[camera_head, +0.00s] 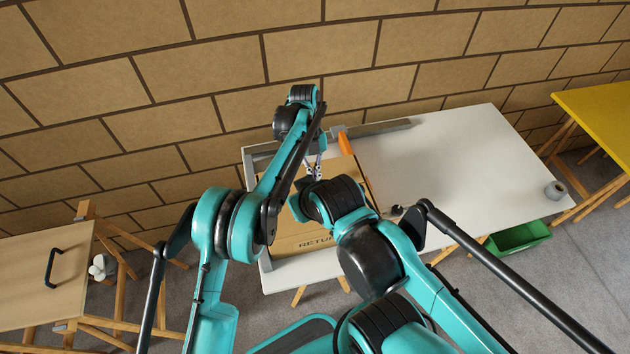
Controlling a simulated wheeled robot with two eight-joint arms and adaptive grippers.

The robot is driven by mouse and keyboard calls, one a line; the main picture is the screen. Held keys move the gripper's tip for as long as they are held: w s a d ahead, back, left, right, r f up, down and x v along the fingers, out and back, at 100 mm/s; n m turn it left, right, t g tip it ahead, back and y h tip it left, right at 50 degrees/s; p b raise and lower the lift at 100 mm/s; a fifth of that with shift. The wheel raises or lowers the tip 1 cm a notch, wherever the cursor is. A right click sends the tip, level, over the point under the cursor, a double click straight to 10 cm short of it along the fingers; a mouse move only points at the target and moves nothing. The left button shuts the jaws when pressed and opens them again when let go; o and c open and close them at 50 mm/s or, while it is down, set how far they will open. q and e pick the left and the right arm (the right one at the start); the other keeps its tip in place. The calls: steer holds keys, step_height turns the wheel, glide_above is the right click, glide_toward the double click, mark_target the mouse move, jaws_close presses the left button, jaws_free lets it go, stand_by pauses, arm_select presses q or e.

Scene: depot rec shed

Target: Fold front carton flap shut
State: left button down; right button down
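The brown carton (290,246) is on the left part of the white table, with printed letters "RETU" on its near part. My arms cover most of its middle, so I cannot tell how its front flap stands. My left arm reaches over the carton from the left. Slim grey fingers, seemingly of my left gripper (314,168), point down over the carton's far part; their opening is too small to judge. My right arm comes in from the lower right and bends over the carton. Its gripper is hidden behind the arm.
The white table (470,150) is mostly clear on its right, with a grey roll (555,190) near the right edge. An orange piece (343,143) and a grey bar (378,128) lie at the back. A green bin (518,237) is below; a yellow table (603,115) stands right.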

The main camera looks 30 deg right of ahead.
arm_select(q)
steer(key=shift+r, duration=0.1)
steer(key=shift+r+p, duration=0.45)
steer(key=shift+r, duration=0.25)
steer(key=a+v, duration=0.1)
steer(key=v, duration=0.6)
steer(key=w+a+r+n+t+h+b, duration=0.1)
steer(key=w+a+r+n+t, duration=0.1)
steer(key=a+r+n, duration=0.45)
steer(key=w+a+r+n+t+h+b, duration=0.1)
steer(key=w+a+r+n+t+h, duration=0.15)
steer(key=a+n, duration=0.6)
steer(key=s+a+r+n+t+b, duration=0.1)
steer(key=s+a+n, duration=0.1)
steer(key=a+n, duration=0.45)
steer(key=s+a+r+n+t+b, duration=0.1)
steer(key=s+a+n+t, duration=0.15)
steer(key=a, duration=0.75)
steer(key=s+a+f+n+t+y+b, duration=0.1)
steer(key=s+a+f+n+t, duration=0.3)
steer(key=s+a+f+n, duration=0.6)
steer(key=s+a+n+y, duration=0.1)
steer(key=s+a+n, duration=0.2)
steer(key=a+n, duration=0.1)
steer(key=shift+a+f+n+b, duration=0.15)
steer(key=shift+a+n+b, duration=0.25)
steer(key=shift+n, duration=0.2)
steer(key=shift+s, duration=0.1)
